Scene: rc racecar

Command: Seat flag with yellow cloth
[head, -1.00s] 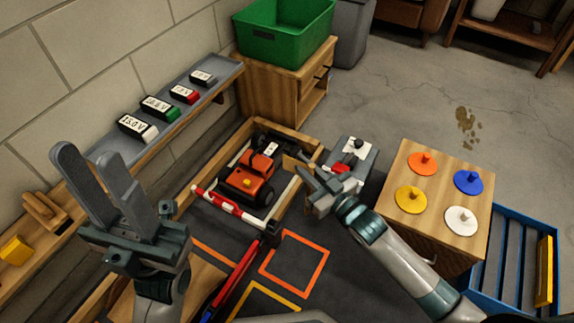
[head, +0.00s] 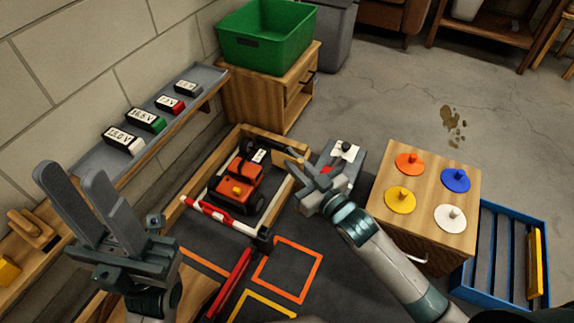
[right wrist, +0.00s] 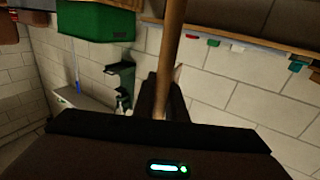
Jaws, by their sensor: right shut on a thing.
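My right gripper (head: 311,174) is at the right rim of the wooden tray (head: 285,202), right of the orange car (head: 236,187). In the right wrist view it is shut on a thin wooden rod (right wrist: 171,50), which runs up out of the picture. In the head view the rod is hard to make out. No yellow cloth can be made out on it in either view. The car sits in the tray, with a yellow knob (head: 237,190) on top. My left gripper (head: 68,178) is raised at the left, open and empty, its two fingers apart.
A grey station (head: 352,158) stands just behind my right gripper. A wooden cabinet (head: 428,223) with coloured discs is at the right, beside a blue crate (head: 508,222). A red-and-white bar (head: 208,211) lies at the tray's front. Labelled blocks line the wall shelf (head: 95,158).

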